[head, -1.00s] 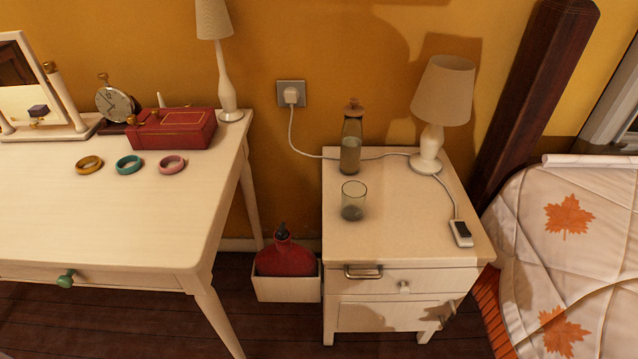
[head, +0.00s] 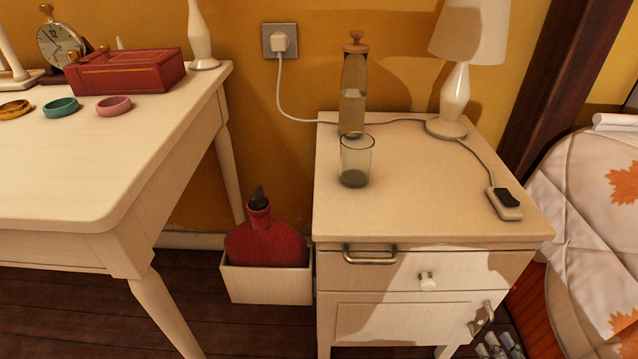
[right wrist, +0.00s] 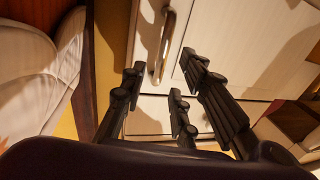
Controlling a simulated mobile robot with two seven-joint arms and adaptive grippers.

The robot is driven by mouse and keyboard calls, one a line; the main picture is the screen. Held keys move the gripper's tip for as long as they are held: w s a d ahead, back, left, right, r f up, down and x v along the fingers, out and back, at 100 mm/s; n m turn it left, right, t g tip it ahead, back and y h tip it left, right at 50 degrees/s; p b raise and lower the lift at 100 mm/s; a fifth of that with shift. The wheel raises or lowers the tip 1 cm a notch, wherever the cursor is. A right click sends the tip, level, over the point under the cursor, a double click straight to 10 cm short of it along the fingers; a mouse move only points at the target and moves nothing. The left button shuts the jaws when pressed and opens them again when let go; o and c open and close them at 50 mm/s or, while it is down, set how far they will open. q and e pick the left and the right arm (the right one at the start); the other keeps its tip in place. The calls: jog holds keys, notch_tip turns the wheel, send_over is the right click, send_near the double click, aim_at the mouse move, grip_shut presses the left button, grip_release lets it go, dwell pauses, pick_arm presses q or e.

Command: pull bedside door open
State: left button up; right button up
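The bedside door (head: 400,318) is the cream lower panel of the bedside cabinet and looks shut. Its metal handle (head: 481,318) stands upright at the panel's right edge. My right gripper (head: 500,346) barely shows at the bottom edge of the head view, below and right of the handle. In the right wrist view, the dark fingers of the right gripper (right wrist: 162,78) are spread open and empty. The door handle (right wrist: 164,46) lies ahead, between the finger lines; I cannot tell the exact gap. My left gripper is not in view.
A drawer (head: 415,270) with a knob and a metal pull is above the door. A glass (head: 355,160), a bottle (head: 352,92) and a lamp (head: 462,70) stand on the cabinet. The bed (head: 590,190) is close on the right; a bin (head: 268,284) with a red bottle is left.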

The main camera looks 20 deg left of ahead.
jog(key=b+x, duration=0.1)
jog(key=x, duration=0.3)
jog(key=shift+w, duration=0.1)
grip_shut()
